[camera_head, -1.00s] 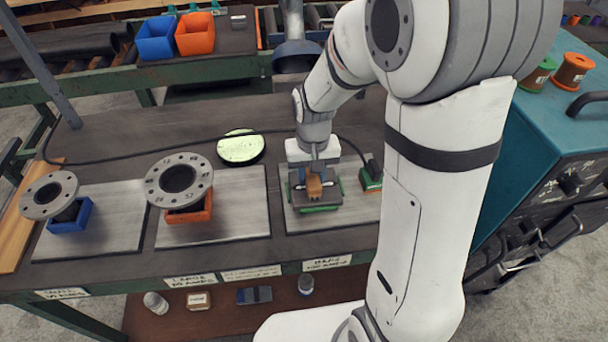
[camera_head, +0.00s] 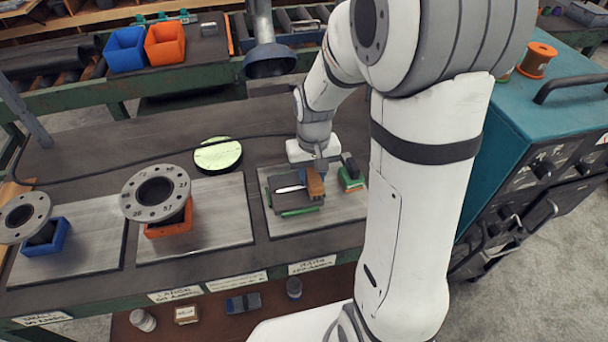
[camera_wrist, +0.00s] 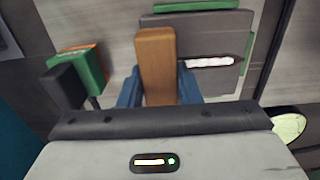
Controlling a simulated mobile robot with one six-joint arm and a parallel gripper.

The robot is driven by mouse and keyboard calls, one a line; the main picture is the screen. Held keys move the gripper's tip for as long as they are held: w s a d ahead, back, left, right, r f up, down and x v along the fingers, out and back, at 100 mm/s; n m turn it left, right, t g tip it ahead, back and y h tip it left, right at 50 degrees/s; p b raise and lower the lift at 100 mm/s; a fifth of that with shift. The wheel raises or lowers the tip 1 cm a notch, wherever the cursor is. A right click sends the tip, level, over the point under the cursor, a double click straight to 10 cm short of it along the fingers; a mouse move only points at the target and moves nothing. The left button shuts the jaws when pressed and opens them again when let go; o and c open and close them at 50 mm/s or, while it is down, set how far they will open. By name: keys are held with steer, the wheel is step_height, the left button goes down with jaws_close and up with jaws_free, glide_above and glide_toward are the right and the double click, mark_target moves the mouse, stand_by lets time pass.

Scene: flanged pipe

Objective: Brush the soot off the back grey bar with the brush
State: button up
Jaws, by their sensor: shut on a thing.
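My gripper (camera_head: 314,172) is shut on the brush, which shows as a wooden block (camera_head: 315,184). In the wrist view the brush (camera_wrist: 156,65) stands between the blue fingers (camera_wrist: 158,88). It is at the right part of a dark grey fixture (camera_head: 296,202) with a green strip (camera_head: 300,212) along its front. A pale, ragged strip (camera_head: 290,188) runs left from the brush on the fixture's grey surface; it also shows in the wrist view (camera_wrist: 206,62). My gripper hides the rest of the back grey bar. Bristle contact cannot be told.
A green block with a dark top (camera_head: 350,179) stands close right of the brush. Flanged pipes on an orange holder (camera_head: 170,222) and a blue holder (camera_head: 46,238) stand left. A pale round disc (camera_head: 217,155) lies behind. A funnel-like hood (camera_head: 269,62) hangs at the back.

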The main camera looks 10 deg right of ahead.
steer(key=shift+d, duration=0.3)
steer(key=shift+a, duration=4.8)
steer(key=shift+d+r, duration=0.1)
steer(key=shift+d, duration=4.7)
steer(key=shift+a+b, duration=0.3)
steer(key=shift+a, duration=4.5)
steer(key=shift+d, duration=4.8)
